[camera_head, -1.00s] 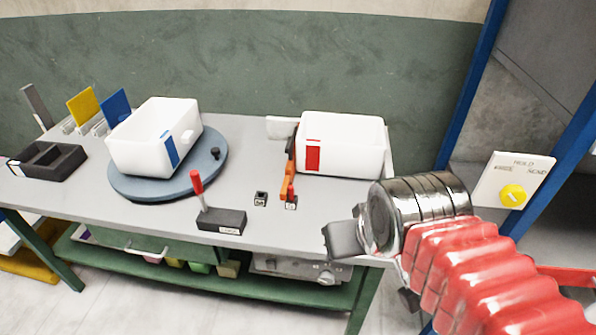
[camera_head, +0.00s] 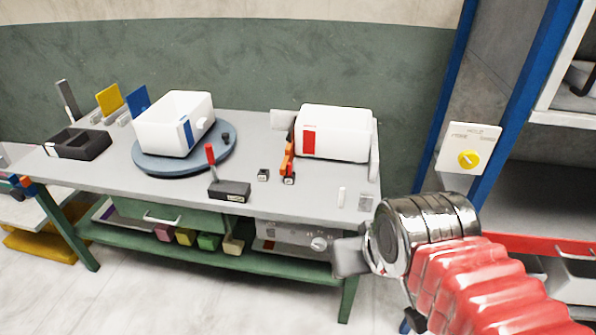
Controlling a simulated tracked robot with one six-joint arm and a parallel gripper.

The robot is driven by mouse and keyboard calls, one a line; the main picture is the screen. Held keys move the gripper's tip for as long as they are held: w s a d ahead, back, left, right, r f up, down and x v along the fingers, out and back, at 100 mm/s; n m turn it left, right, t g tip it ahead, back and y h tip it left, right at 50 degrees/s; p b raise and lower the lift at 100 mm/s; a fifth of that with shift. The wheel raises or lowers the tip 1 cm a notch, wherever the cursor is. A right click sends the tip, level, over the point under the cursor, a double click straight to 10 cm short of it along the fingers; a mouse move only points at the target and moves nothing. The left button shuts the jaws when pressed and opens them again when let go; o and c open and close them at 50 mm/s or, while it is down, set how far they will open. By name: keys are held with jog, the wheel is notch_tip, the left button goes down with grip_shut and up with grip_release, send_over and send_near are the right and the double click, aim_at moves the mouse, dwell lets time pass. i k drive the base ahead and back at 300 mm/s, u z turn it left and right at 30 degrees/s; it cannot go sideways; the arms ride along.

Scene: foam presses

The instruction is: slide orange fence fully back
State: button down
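The orange fence (camera_head: 288,160) is a narrow upright piece on the bench top. It stands along the left side of the white box with a red label (camera_head: 334,134), close against it. A small dark block (camera_head: 289,181) is at its front end. My gripper (camera_head: 350,258) is at the lower right, in front of the bench's right front corner and well apart from the fence. Only a grey finger part shows, so I cannot tell whether it is open or shut. No object shows in it.
A white box with a blue label (camera_head: 174,124) stands on a blue round turntable (camera_head: 150,168). A red lever on a dark base (camera_head: 230,190) is at the bench's front. A panel with a yellow knob (camera_head: 468,158) is at the right. Open floor lies in front.

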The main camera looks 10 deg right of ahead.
aim_at(289, 158)
jog(key=k, duration=0.65)
jog(key=u, duration=0.4)
jog(key=i, duration=0.95)
jog(key=u, duration=0.4)
jog(key=i, duration=1.1)
jog(key=z, duration=0.3)
